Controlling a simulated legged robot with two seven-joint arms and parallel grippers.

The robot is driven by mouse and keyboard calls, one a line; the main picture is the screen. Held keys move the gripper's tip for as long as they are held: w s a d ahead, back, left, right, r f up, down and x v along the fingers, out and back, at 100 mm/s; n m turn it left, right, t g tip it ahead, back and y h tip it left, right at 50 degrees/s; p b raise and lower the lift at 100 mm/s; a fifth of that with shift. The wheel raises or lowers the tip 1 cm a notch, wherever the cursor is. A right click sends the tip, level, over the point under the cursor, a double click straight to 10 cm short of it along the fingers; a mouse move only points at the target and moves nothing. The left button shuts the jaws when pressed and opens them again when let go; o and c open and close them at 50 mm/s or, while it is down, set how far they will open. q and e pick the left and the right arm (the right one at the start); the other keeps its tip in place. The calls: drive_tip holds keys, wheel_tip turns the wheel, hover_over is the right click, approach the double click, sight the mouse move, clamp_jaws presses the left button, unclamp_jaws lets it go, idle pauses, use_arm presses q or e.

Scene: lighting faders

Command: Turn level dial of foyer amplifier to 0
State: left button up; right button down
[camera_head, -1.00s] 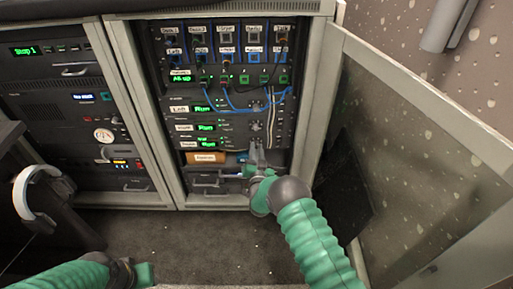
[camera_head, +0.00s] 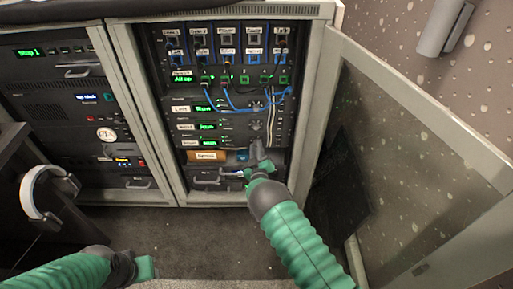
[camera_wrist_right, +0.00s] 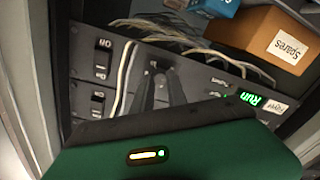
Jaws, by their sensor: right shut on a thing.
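The foyer amplifier (camera_head: 207,144) is the lowest of the stacked amplifiers in the open right rack, with a small green display. In the right wrist view its front (camera_wrist_right: 205,87) appears turned, with a green "Run" display and a "Foyer" label (camera_wrist_right: 273,105). My right gripper (camera_head: 258,152) is at the right part of this amplifier's front. In the right wrist view its dark fingers (camera_wrist_right: 155,88) are close together on the level dial, which they mostly hide. My left gripper (camera_head: 143,271) is low at the left, away from the rack; its fingers are not clear.
Loose cables (camera_wrist_right: 128,70) and ON switches (camera_wrist_right: 102,60) are near the fingers. Blue patch cables (camera_head: 235,105) hang above. The open rack door (camera_head: 420,150) bounds the right side.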

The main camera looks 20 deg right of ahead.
drive_tip(key=n, duration=0.5)
drive_tip(key=shift+s+a+f+g, duration=0.1)
drive_tip(key=shift+s+f+g, duration=0.05)
drive_tip(key=shift+f+g, duration=0.2)
drive_tip(key=shift+n, duration=0.3)
drive_tip(key=c, duration=1.4)
unclamp_jaws()
drive_tip(key=shift+c, duration=0.2)
drive_tip(key=shift+o, duration=0.6)
drive_tip(key=shift+r, duration=0.15)
